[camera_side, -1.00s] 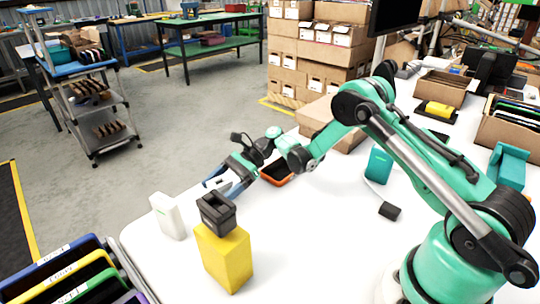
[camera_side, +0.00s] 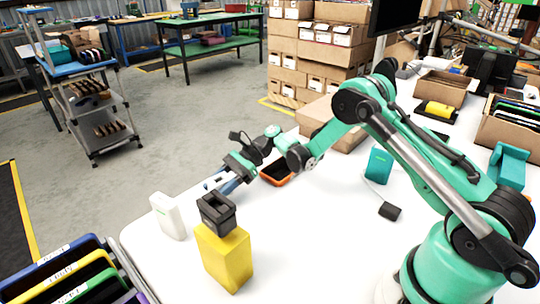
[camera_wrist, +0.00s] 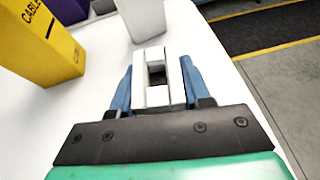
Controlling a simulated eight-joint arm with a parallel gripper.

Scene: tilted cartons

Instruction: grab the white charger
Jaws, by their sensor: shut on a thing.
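The white charger (camera_wrist: 152,97) is a pale block with a dark square opening. In the wrist view it sits between the two blue fingers of my gripper (camera_wrist: 157,82), which is shut on it. In the side view my gripper (camera_side: 223,181) is low at the far left edge of the white table, with the white charger (camera_side: 214,180) small and partly covered by the fingers. I cannot tell whether the charger touches the table.
A white carton (camera_side: 167,216) stands tilted in front of my gripper, near a yellow box (camera_side: 222,258) with a black item (camera_side: 216,212) on top. An orange-rimmed tray (camera_side: 278,173) lies to the right. The middle of the table (camera_side: 310,235) is mostly clear.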

